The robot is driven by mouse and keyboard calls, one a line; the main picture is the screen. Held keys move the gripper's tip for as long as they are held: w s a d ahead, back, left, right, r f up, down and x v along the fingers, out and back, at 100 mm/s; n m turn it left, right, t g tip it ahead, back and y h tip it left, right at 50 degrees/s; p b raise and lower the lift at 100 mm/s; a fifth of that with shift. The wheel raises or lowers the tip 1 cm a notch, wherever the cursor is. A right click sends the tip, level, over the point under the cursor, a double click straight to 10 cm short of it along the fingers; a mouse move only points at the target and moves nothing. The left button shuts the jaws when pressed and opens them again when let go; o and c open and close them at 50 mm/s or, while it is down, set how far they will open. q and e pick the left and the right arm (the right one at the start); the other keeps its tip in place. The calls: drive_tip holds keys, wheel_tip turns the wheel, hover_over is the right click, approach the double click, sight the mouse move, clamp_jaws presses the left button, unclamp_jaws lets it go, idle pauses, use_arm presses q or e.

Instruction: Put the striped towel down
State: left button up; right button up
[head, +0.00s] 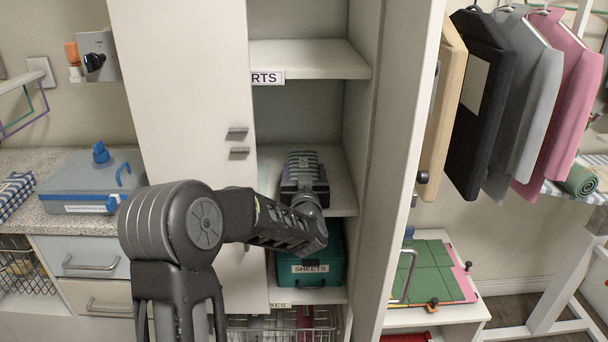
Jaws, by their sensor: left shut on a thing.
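The striped towel (303,160) is a small roll or stack with dark green-grey and white bands. It is in the middle compartment of the open cabinet, at or just above the shelf (338,197); I cannot tell whether it touches. My left gripper (304,186) reaches into this compartment from the front and is shut on the towel. My own wrist hides the gripper's lower part and some of the shelf edge. My right gripper is not in view.
A teal box (318,281) labelled SHEETS sits in the compartment below. The cabinet's left door (185,90) and right side panel (400,150) flank the opening. A grey-blue case (90,185) stands on the left counter. Clothes (480,100) hang at right.

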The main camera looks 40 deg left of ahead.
use_arm(q)
drive_tip(key=shift+f, duration=0.15)
drive_tip(key=o, duration=1)
drive_tip(key=shift+f, duration=0.1)
drive_tip(key=o, duration=0.4)
drive_tip(key=shift+o, duration=0.2)
drive_tip(key=shift+r, duration=0.25)
drive_tip(key=v, duration=1.2)
